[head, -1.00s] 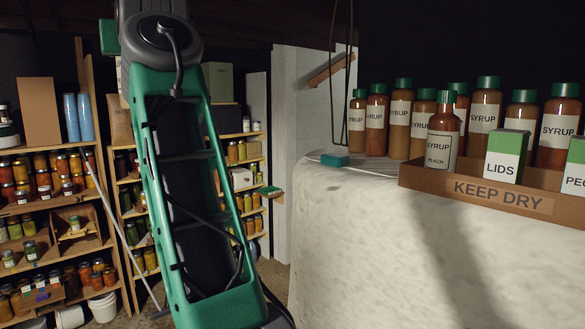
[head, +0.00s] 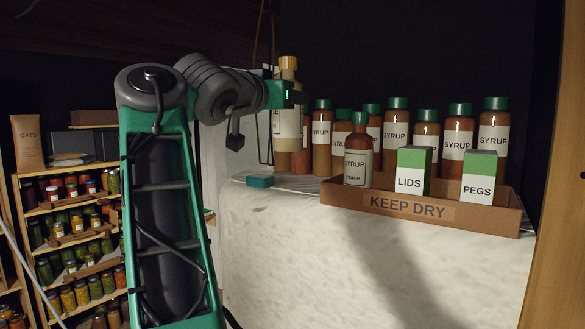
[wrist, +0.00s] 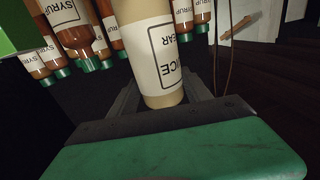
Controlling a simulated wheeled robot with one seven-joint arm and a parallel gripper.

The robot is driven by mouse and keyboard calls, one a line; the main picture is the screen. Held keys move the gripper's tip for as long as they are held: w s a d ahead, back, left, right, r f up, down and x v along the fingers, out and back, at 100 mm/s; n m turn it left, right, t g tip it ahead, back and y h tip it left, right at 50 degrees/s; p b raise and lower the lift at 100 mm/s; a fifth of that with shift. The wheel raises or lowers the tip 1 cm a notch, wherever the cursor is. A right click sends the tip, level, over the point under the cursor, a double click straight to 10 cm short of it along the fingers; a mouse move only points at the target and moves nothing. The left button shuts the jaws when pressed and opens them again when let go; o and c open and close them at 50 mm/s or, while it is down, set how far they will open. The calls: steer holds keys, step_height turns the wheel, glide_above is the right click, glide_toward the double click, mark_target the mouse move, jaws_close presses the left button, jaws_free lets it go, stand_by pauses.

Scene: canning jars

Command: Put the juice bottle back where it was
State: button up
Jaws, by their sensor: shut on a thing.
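The juice bottle (head: 288,123) has a pale beige body, a white label and a yellow cap. It is upright at the left end of the row of syrup bottles, above the white ledge (head: 300,225). I cannot tell whether its base touches the ledge. In the wrist view the juice bottle (wrist: 150,45) appears upside down, its label reading "…ICE …EAR". My gripper (wrist: 160,100) is shut on it. In the head view my gripper (head: 285,96) is partly hidden by the wrist at the bottle's upper part.
Several syrup bottles (head: 395,130) with green caps stand close to the right. A KEEP DRY box (head: 340,195) holds a peach syrup bottle (head: 358,150), LIDS (head: 411,172) and PEGS (head: 479,178) cartons. A teal block (head: 260,181) lies on the ledge's left end.

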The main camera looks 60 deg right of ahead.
steer(key=w+d+f+b, duration=0.2)
steer(key=w+d+f, duration=0.1)
steer(key=d+f, duration=0.6)
step_height(320, 180, down, 3)
steer(key=shift+d+r, duration=0.2)
steer(key=shift+d, duration=0.05)
steer(key=o, duration=1.7)
steer(key=shift+c, duration=0.2)
